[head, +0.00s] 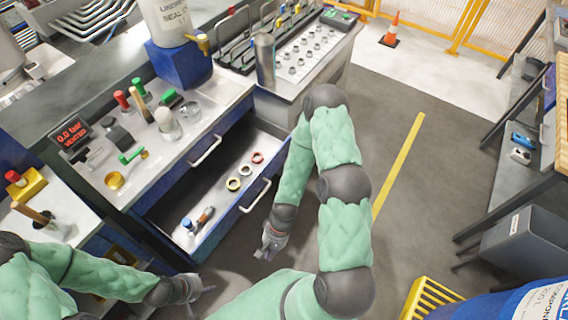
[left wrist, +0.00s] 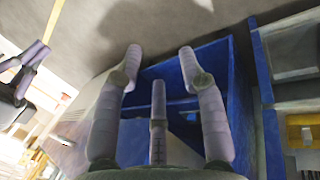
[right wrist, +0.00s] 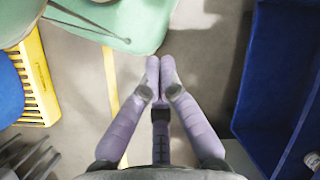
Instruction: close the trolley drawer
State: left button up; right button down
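The blue trolley (head: 225,128) stands left of centre in the head view. Its lower drawer (head: 226,222) is pulled out, with a pale handle (head: 255,196) on its front. Inside lie several rings, a screwdriver-like tool and a small blue-capped item. My right gripper (head: 266,252) is low, just outside the drawer front, apart from it; its fingertips meet with nothing between them in the right wrist view (right wrist: 160,66). My left gripper (head: 208,292) is near the drawer's near side; its fingers are spread and empty in the left wrist view (left wrist: 160,55), facing blue panels (left wrist: 190,75).
The upper drawer handle (head: 206,150) sits above the open drawer. Tools and jars stand on the trolley top (head: 185,140). Grey floor (head: 410,190) with a yellow line is clear to the right. A yellow slatted object (head: 430,298) and blue drum (head: 520,302) stand at the lower right.

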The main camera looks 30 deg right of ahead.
jog(key=m+y, duration=0.1)
jog(key=m, duration=0.1)
jog(key=m+t+y, duration=0.1)
jog(key=m+t, duration=1.8)
jog(key=m, duration=0.3)
send_near(282, 157)
jog(key=b+x, duration=0.4)
jog(key=x, duration=0.3)
jog(key=shift+w, duration=0.1)
pick_arm(q)
jog(key=f, duration=0.2)
jog(key=a+f, duration=0.1)
jog(key=f, duration=0.1)
jog(key=shift+w+f, duration=0.15)
jog(key=shift+w, duration=0.05)
